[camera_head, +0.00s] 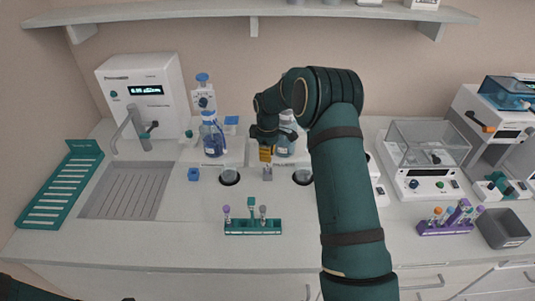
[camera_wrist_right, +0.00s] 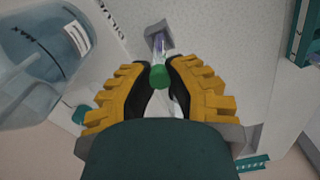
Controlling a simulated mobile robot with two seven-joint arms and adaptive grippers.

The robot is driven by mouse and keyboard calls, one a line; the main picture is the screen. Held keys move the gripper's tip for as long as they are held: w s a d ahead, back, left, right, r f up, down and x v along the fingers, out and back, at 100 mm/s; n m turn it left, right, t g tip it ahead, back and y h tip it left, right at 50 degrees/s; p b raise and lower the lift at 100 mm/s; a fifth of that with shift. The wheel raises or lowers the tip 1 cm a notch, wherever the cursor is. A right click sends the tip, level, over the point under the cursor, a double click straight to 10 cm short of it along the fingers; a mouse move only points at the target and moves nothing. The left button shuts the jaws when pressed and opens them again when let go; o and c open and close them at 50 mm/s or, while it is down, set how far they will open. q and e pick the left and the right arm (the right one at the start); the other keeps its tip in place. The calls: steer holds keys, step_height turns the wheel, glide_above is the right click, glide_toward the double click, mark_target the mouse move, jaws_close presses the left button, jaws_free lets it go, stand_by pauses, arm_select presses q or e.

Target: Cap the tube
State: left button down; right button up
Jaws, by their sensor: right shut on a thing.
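My right gripper (camera_head: 266,152) is over the counter in front of the bottles, with its arm coming from the lower right. In the right wrist view its yellow fingers (camera_wrist_right: 159,78) are closed on a small green cap (camera_wrist_right: 158,76). A clear tube (camera_wrist_right: 159,44) with purplish contents stands in a small grey holder (camera_wrist_right: 156,29), which also shows in the head view (camera_head: 267,174). The cap is in line with the tube's near end; I cannot tell whether they touch. Only a dark piece of my left arm shows at the lower left; its gripper is not visible.
A teal rack (camera_head: 253,228) with several tubes stands at the front middle. A large bottle (camera_wrist_right: 40,55) is close beside the right gripper. A purple rack (camera_head: 445,229) and grey bin (camera_head: 503,229) stand at right.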

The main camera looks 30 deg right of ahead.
steer(key=shift+f, duration=0.4)
steer(key=shift+c, duration=0.3)
stand_by(0.3)
steer(key=o, duration=0.8)
steer(key=shift+r, duration=0.1)
step_height(320, 180, up, 12)
stand_by(0.3)
steer(key=shift+s, duration=0.1)
stand_by(0.8)
